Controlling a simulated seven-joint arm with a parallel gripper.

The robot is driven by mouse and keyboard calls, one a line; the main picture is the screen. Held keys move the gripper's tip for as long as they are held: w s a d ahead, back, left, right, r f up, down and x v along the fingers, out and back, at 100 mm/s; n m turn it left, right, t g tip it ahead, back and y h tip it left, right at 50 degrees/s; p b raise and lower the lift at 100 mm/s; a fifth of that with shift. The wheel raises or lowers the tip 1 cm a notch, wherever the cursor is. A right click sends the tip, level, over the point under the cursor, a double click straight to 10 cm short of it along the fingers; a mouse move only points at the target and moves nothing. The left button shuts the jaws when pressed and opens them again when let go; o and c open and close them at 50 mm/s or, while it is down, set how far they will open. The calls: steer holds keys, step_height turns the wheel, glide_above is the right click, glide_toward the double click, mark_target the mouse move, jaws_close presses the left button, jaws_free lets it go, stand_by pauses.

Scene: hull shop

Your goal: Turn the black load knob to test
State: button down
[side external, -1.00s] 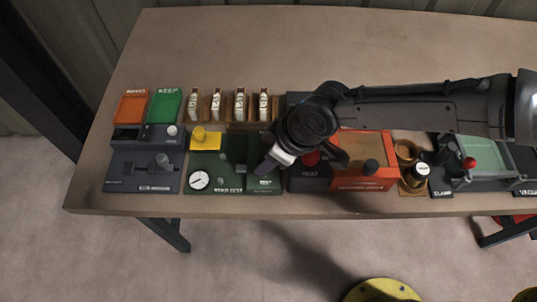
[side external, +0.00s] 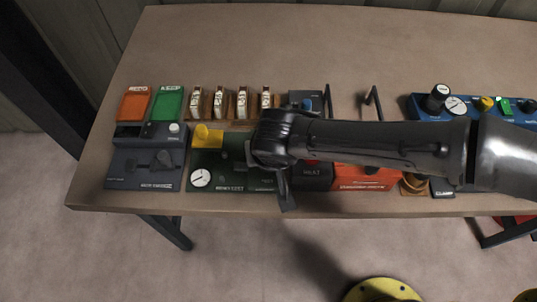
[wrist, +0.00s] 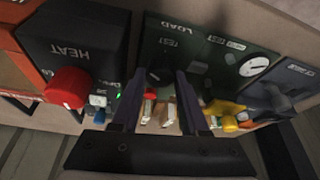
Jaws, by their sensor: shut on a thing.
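The black load knob (wrist: 158,76) sits on a dark green panel (wrist: 207,47) marked LOAD and TEST, seen upside down in the wrist view. My gripper (wrist: 158,80) is shut on the knob, one finger on each side of it. Where the knob points is hard to read, as the fingers and shadow cover much of it. In the side external view the green panel (side external: 233,175) shows left of my wrist. The knob and most of my gripper are hidden there behind my arm.
A white dial gauge (wrist: 255,65) and a yellow lever (wrist: 226,108) are on or beside the panel. A dark HEAT box with a red knob (wrist: 68,88) stands close on the other side. Vials in wooden holders (side external: 218,103) stand behind. Bare table lies at the back.

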steer(key=shift+m+h, duration=0.4)
steer(key=shift+m, duration=0.5)
steer(key=c, duration=0.7)
jaws_free()
